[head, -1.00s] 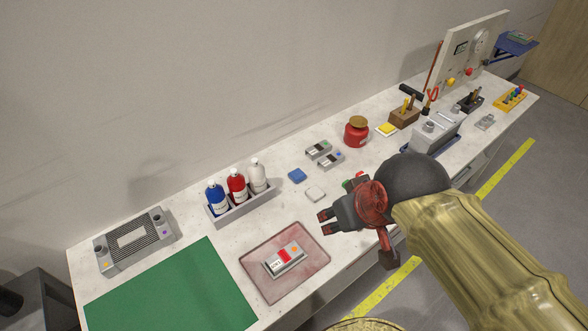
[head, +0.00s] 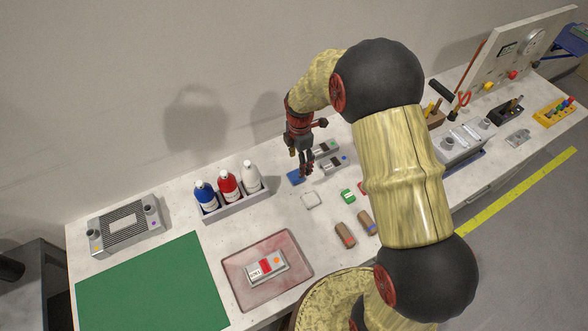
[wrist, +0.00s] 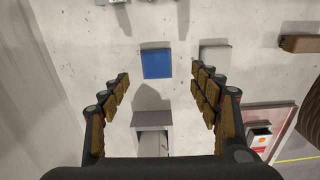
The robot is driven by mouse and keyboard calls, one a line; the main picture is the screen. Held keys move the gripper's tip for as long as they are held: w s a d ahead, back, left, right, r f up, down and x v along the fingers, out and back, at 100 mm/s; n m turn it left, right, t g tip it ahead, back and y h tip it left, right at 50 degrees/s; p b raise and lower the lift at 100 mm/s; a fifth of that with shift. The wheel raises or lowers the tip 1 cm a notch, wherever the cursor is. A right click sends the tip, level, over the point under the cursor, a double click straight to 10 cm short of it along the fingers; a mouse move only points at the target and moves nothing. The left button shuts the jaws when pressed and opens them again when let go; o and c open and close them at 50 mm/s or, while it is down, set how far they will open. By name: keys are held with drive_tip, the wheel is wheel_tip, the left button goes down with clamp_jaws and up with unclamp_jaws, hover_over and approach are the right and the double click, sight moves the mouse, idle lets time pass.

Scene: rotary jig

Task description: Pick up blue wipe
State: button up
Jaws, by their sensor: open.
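The blue wipe (head: 296,177) is a small flat square lying on the white bench, partly behind my fingers in the head view. In the wrist view the blue wipe (wrist: 156,63) lies flat, between and beyond the fingertips. My gripper (head: 306,168) points down over the bench close to the wipe. In the wrist view my gripper (wrist: 160,80) is open and empty, its fingers spread wide to either side. The fingers appear apart from the wipe; the exact height gap is hard to tell.
A white wipe (wrist: 215,54) lies right of the blue one in the wrist view. A tray (head: 238,205) with blue, red and white bottles stands to the left. Small grey devices (head: 333,163) sit close on the right. Brown pieces (head: 345,235) lie nearer the front edge.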

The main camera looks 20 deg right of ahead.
sight(296, 175)
drive_tip(key=f, duration=0.5)
drive_tip(key=f+b, duration=0.1)
drive_tip(key=f, duration=0.2)
drive_tip(key=shift+w+a+f, duration=0.2)
drive_tip(key=shift+w+a, duration=0.15)
drive_tip(key=shift+a, duration=0.05)
drive_tip(key=shift+c, duration=1.2)
drive_tip(key=c, duration=0.8)
